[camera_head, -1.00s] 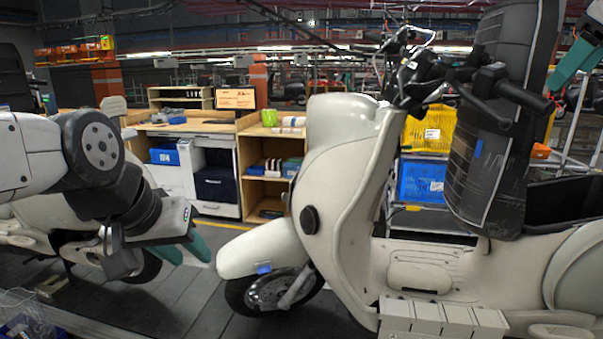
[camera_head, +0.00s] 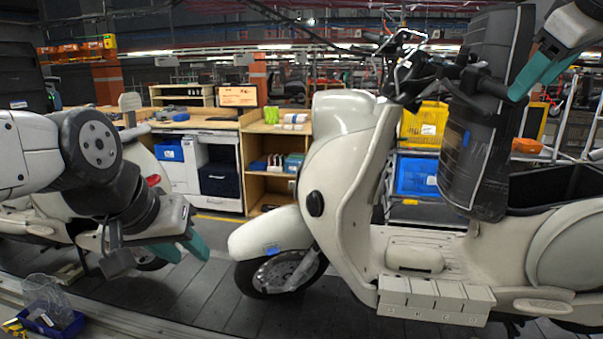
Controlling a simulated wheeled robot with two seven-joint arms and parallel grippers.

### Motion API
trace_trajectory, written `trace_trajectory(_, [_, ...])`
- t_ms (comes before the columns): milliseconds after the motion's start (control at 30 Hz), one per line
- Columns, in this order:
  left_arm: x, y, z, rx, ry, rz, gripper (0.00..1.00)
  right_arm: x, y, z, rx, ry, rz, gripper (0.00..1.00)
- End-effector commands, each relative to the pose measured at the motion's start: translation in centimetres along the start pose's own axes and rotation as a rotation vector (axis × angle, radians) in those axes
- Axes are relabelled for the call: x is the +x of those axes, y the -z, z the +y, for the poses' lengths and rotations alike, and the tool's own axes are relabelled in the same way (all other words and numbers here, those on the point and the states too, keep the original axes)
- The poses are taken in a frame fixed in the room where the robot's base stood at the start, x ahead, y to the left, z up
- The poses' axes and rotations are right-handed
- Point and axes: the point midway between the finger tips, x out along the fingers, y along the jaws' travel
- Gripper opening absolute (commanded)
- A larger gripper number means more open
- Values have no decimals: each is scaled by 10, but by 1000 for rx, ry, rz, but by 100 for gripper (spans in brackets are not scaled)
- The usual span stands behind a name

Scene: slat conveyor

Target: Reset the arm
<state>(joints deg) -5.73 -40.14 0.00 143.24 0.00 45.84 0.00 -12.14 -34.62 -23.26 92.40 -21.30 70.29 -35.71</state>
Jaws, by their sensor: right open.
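My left gripper (camera_head: 180,247) reaches in from the left, with teal fingertips pointing down and right. It is in the air left of the front wheel of a cream scooter (camera_head: 345,180), apart from it. Whether its fingers are spread is hard to tell. My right gripper (camera_head: 537,74) shows at the upper right, with teal fingers pointing down and left. It is open and near the tall black wrapped panel (camera_head: 485,110) that stands on the scooter. I cannot tell if the fingers touch the panel.
Another cream scooter (camera_head: 30,222) stands behind my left arm. A blue bin (camera_head: 52,321) lies at the lower left. Wooden shelves (camera_head: 258,165), a yellow crate (camera_head: 424,124) and a blue crate (camera_head: 417,176) stand behind. The slatted floor (camera_head: 200,300) left of the front wheel is clear.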

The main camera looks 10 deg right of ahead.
Motion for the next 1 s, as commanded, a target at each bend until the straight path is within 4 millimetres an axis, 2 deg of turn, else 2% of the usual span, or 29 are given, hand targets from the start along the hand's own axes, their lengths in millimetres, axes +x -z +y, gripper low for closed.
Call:
trace_trajectory(167, [0,0,0,0,0,-1,36,21,8,-43,22,62,11,54])
trace_trajectory(267, [0,0,0,0,0,-1,36,36,12,-76,43,109,13,54])
trace_trajectory(367, [0,0,0,0,0,-1,36,53,13,-117,72,164,10,54])
trace_trajectory(467, [0,0,0,0,0,-1,36,72,7,-173,117,233,-6,54])
trace_trajectory(533, [0,0,0,0,0,-1,36,88,-3,-219,163,287,-30,54])
trace_trajectory(600, [0,0,0,0,0,-1,36,101,-18,-263,212,332,-61,54])
trace_trajectory(700, [0,0,0,0,0,-1,36,115,-41,-311,277,376,-108,54])
trace_trajectory(833, [0,0,0,0,0,-1,36,125,-65,-347,336,405,-154,54])
trace_trajectory(1000, [0,0,0,0,0,-1,36,129,-75,-361,362,413,-173,54])
